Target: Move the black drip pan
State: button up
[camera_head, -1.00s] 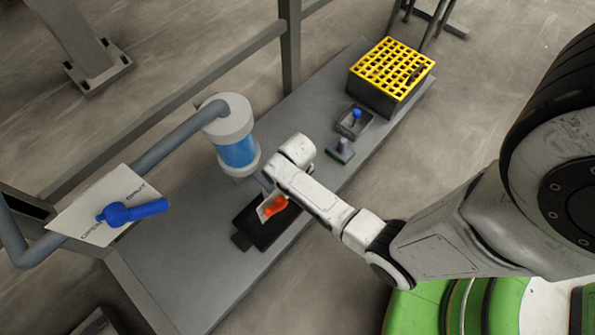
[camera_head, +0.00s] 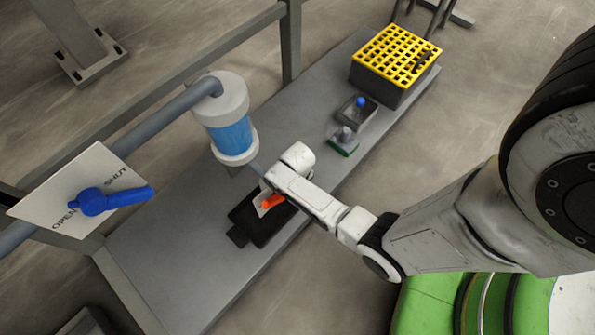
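The black drip pan (camera_head: 250,229) lies on the grey bench, below and to the right of the blue filter housing. An orange lever with a small white plate (camera_head: 272,203) shows in front of the pan's upper part. My arm crosses from the right, and its white wrist end (camera_head: 296,160) is above the bench at the pan's upper right. The wrist hides the fingers of my gripper, so I cannot see whether it is open or shut, or touching anything. My forearm covers the pan's right edge.
The clear blue filter housing (camera_head: 231,134) hangs from a grey pipe. A blue valve handle (camera_head: 110,201) on an OPEN/SHUT plate is at left. A yellow-topped crate (camera_head: 396,60), a small grey tray (camera_head: 356,117) and a green-based item (camera_head: 343,141) sit farther back. The bench's lower-left end is clear.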

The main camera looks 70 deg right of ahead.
grip_shut()
dwell(0.3)
dwell(0.3)
